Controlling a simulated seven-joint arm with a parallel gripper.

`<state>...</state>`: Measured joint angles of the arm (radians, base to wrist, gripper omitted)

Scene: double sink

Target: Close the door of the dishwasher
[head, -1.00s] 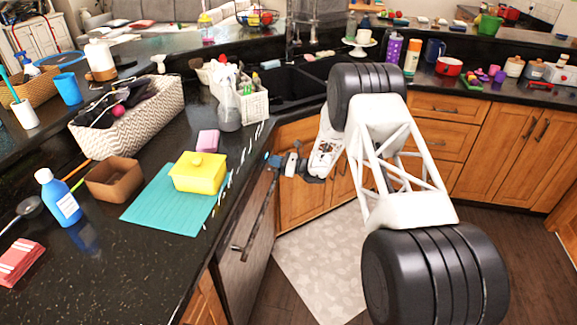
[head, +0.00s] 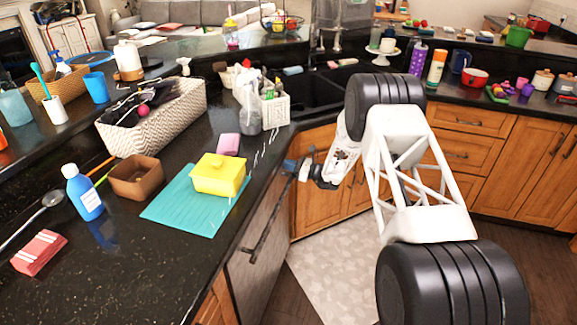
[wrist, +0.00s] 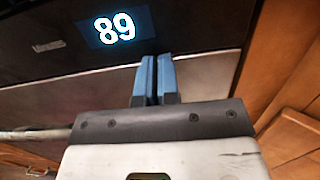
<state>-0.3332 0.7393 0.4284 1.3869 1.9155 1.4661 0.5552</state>
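The dishwasher door (head: 258,255) is a grey-brown panel under the left counter, with a long dark bar handle (head: 266,235). It stands about upright below the counter edge; I cannot tell if it is fully flush. My gripper (head: 289,165) is at the far upper end of the door, close to the counter edge. In the wrist view, its blue fingers (wrist: 154,80) are together with only a thin gap and nothing visible between them. The handle's end (wrist: 35,134) shows at left.
The black counter (head: 150,270) above the door holds a teal mat (head: 170,212), a yellow box (head: 218,178), a blue bottle (head: 84,195) and a woven basket (head: 165,125). Wooden cabinets (head: 310,205) adjoin the door. A pale rug (head: 335,280) lies on the floor.

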